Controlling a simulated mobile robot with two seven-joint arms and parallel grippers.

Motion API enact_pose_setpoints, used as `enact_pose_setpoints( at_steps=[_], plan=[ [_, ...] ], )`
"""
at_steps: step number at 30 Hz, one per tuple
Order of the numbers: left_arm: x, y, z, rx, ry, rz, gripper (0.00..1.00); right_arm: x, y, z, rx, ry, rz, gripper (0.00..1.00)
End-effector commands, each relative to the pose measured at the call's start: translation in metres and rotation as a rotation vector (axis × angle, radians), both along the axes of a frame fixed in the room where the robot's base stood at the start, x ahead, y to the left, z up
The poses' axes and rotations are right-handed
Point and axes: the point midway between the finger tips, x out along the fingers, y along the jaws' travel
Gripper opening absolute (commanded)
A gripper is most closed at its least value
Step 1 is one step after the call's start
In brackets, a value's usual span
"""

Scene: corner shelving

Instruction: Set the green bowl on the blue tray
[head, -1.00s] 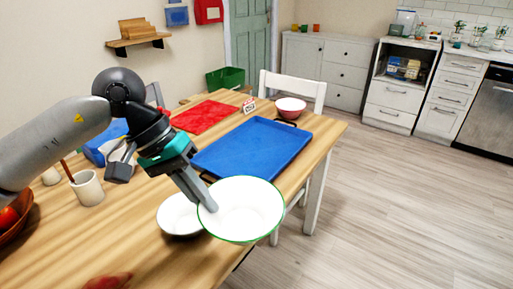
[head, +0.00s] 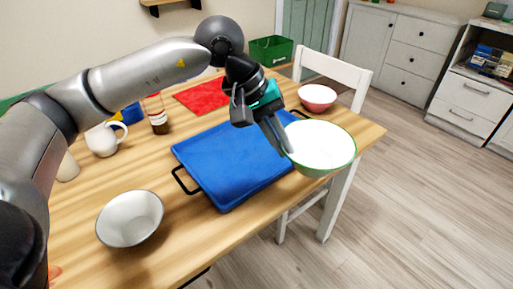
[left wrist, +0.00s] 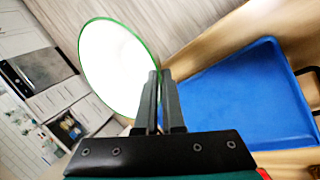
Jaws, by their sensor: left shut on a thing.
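The green bowl (head: 322,150), white inside with a green rim, is held by my left gripper (head: 283,140). The gripper is shut on its left edge in the head view. The bowl hangs in the air at the right end of the blue tray (head: 222,165), partly past the table's front edge. The tray lies flat on the wooden table, with a black handle at its left end. The left wrist view shows the fingers (left wrist: 158,105) on the bowl's rim (left wrist: 115,68), with the tray (left wrist: 240,100) to the right. My right gripper is not in view.
A white-grey bowl (head: 130,218) stands at the front left of the table. A pink bowl (head: 317,97) stands behind the tray. A red mat (head: 203,95), a jar (head: 156,115) and a white jug (head: 106,138) are farther back. A white chair (head: 335,75) stands behind the table.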

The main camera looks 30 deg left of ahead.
Motion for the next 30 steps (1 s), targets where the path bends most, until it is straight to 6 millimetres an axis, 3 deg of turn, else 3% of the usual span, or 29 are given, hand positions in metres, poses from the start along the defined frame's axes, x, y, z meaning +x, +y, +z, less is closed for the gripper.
enact_pose_setpoints(
  at_steps=[17, 27, 30],
  plan=[
    [0.066, 0.036, 0.01, -0.005, -0.012, 1.001, 0.0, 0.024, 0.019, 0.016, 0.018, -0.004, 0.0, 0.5],
    [0.103, 0.075, 0.045, -0.009, -0.016, 1.753, 0.0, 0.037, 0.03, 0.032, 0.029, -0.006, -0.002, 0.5],
    [0.108, 0.084, 0.054, -0.01, -0.012, 1.9, 0.0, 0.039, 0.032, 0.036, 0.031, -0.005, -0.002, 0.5]
  ],
)
